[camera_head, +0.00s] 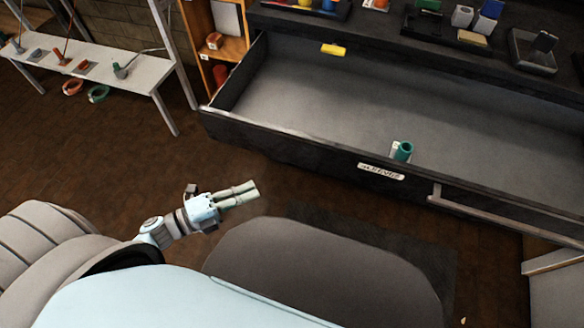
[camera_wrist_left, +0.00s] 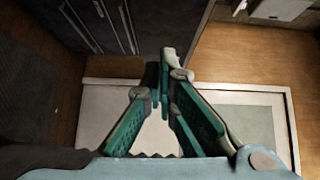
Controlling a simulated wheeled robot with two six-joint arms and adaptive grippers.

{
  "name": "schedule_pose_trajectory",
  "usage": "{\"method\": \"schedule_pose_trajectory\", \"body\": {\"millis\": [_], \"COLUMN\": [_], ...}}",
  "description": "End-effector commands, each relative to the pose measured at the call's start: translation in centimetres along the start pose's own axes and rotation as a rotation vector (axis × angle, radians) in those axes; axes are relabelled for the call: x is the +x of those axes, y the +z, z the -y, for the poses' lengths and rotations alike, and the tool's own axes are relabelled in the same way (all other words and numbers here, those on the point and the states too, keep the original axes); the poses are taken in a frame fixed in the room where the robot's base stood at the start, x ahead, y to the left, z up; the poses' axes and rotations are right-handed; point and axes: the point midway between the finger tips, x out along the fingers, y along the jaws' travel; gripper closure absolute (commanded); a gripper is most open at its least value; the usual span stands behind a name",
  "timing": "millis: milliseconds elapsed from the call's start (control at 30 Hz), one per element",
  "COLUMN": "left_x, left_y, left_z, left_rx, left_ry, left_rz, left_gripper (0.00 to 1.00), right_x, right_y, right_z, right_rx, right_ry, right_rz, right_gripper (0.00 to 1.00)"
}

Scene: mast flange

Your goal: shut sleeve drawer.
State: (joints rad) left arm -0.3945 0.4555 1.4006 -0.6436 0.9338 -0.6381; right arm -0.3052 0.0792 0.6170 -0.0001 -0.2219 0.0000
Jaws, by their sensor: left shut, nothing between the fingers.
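The sleeve drawer (camera_head: 330,95) stands pulled out from the dark bench in the head view. Its front panel carries a white label (camera_head: 381,171) and a long grey handle bar (camera_head: 500,213) to the right. A green sleeve on a pale base (camera_head: 403,151) is inside against the front panel. My left gripper (camera_head: 256,188) is shut and empty, in front of the drawer and apart from it, left of the label. In the left wrist view its fingers (camera_wrist_left: 165,75) come together with nothing between them. My right gripper is not in view.
A pale side table (camera_head: 90,62) with tools stands at upper left, beside an orange shelf (camera_head: 228,48). A pale cabinet corner (camera_head: 556,290) is at lower right.

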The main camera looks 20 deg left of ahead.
Motion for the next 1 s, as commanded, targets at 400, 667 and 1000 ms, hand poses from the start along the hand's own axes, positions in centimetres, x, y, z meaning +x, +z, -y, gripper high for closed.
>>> {"method": "schedule_pose_trajectory", "body": {"millis": [400, 667, 1000], "left_x": [6.9, 11.7, 13.2], "left_y": [-1.3, -0.2, 1.2], "left_z": [1.2, 1.2, 1.3], "left_rx": [0.049, 0.047, 0.045], "left_ry": [-0.024, -0.022, -0.020], "left_rz": [-0.056, -0.055, -0.054], "left_gripper": [1.00, 1.00, 1.00], "right_x": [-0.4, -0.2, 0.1], "right_y": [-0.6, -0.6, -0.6], "right_z": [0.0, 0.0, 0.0], "right_rx": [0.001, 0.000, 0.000], "right_ry": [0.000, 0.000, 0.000], "right_rz": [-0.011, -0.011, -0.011], "right_gripper": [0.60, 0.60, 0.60]}}
